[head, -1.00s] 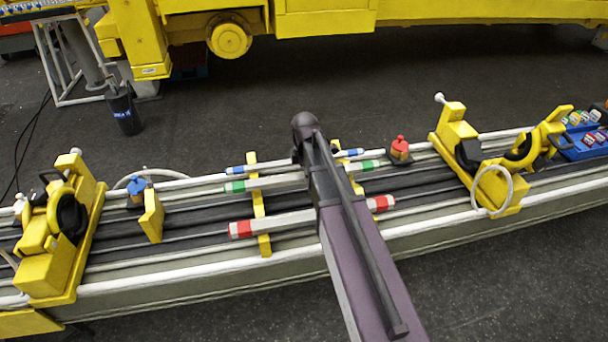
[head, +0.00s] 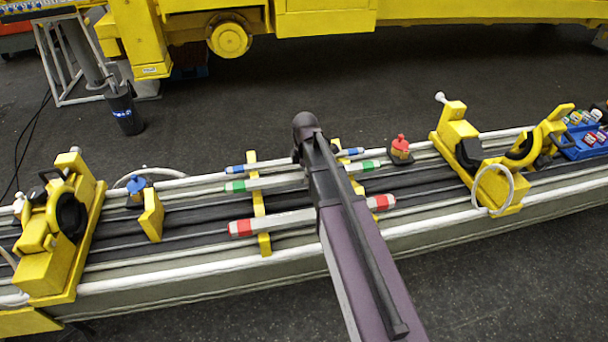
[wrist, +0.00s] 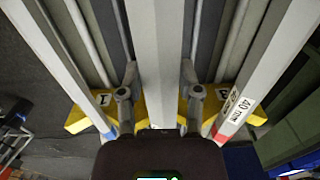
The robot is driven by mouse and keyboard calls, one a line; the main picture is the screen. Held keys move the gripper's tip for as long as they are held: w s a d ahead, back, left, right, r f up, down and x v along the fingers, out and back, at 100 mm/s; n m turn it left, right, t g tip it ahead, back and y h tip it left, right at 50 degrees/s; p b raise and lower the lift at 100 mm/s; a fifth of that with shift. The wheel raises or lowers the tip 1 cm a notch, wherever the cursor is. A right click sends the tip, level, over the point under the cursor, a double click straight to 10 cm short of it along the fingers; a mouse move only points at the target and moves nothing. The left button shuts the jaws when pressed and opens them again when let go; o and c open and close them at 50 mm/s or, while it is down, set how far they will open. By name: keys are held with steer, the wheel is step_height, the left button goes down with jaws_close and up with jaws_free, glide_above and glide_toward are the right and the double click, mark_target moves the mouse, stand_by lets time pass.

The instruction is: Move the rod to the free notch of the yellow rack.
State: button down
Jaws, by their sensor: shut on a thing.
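The yellow rack (head: 259,208) shows in the head view as upright yellow bars across the boom; one bar also shows in the wrist view (wrist: 78,122). Three rods lie across it: a blue-ended rod (head: 278,165), a green-ended rod (head: 275,183) and a red-ended rod (head: 283,219). In the wrist view my gripper (wrist: 160,92) is shut on the middle grey rod (wrist: 158,50), its fingers on both sides. This is the green-ended rod by its place between blue and red. My arm hides the gripper in the head view. I cannot tell which notch is free.
Yellow clamps stand at the left (head: 70,225) and right (head: 490,165) of the boom. A red-topped object (head: 400,149) and a blue-topped object (head: 138,190) stand on it. A blue tray (head: 583,147) lies at the far right.

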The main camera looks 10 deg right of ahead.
steer(key=shift+f+b, duration=1.7)
stand_by(0.3)
steer(key=shift+c, duration=1)
jaws_free()
steer(key=shift+r, duration=0.15)
